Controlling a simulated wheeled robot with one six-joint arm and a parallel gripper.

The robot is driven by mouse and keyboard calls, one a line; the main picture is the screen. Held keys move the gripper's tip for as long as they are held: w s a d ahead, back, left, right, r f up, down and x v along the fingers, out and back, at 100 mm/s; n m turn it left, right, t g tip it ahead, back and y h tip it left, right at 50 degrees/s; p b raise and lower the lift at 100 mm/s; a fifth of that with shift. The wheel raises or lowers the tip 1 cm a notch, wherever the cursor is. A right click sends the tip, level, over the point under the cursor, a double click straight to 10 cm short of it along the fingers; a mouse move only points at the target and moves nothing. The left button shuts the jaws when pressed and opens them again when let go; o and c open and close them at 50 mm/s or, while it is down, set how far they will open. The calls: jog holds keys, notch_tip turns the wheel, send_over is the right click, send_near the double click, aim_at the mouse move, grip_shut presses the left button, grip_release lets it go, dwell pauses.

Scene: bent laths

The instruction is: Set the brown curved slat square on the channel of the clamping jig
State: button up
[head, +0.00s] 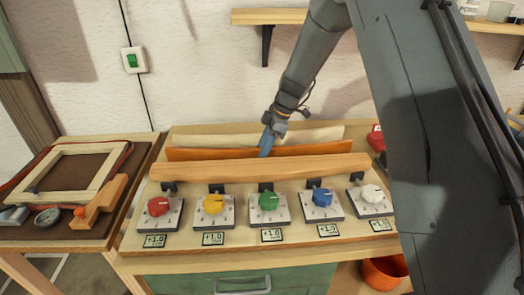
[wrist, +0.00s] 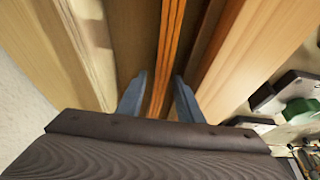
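The brown curved slat (head: 205,154) is orange-brown and stands on edge behind the front wooden bar. In the wrist view the slat (wrist: 168,60) runs lengthwise as thin orange layers with dark lines. It lies over the brown channel (wrist: 134,45) of the jig, between two pale wooden walls. I cannot tell whether it touches the floor or sits square. My gripper (head: 266,146) points down at the slat's middle. In the wrist view its two blue fingers (wrist: 159,95) are either side of the slat, with small gaps showing. The slat's lower edge is hidden in the head view.
The front wooden bar (head: 255,167) and a pale back board (head: 235,139) flank the slat. Several coloured knobs, including a green knob (head: 269,201), line the bench front. A wooden frame (head: 72,151) lies on the left table. An orange bucket (head: 384,272) is below right.

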jog(key=shift+r, duration=0.15)
jog(key=b+v, duration=0.3)
jog(key=v, duration=0.9)
